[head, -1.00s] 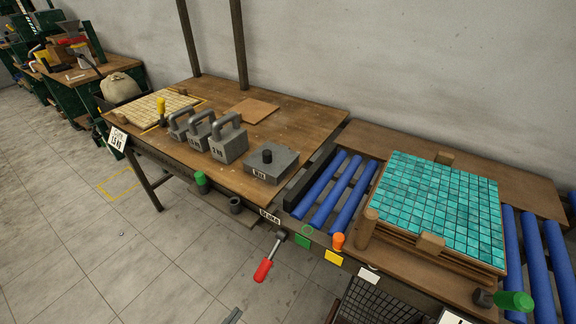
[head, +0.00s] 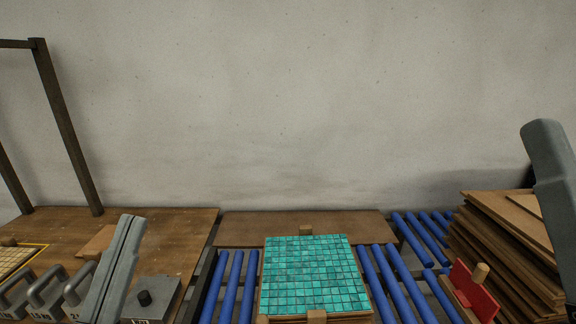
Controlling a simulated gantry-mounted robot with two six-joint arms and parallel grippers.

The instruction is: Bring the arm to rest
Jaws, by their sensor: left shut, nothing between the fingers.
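My left gripper (head: 131,222) is in the lower left of the head view, pointing up and away. Its two grey fingers are together with only a seam between them, and they hold nothing. It shows in front of the weights on the wooden bench (head: 185,225). Part of my right arm's grey end (head: 548,165) stands at the right edge; its jaws cannot be made out. A teal mosaic sheet (head: 312,272) lies on boards on the roller conveyor, apart from both arms.
Handled weights (head: 45,290) and a grey block with a black knob (head: 150,295) stand at lower left. Blue rollers (head: 230,285) flank the sheet. A stack of brown boards (head: 505,245) and a red piece with a wooden handle (head: 478,290) are at right.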

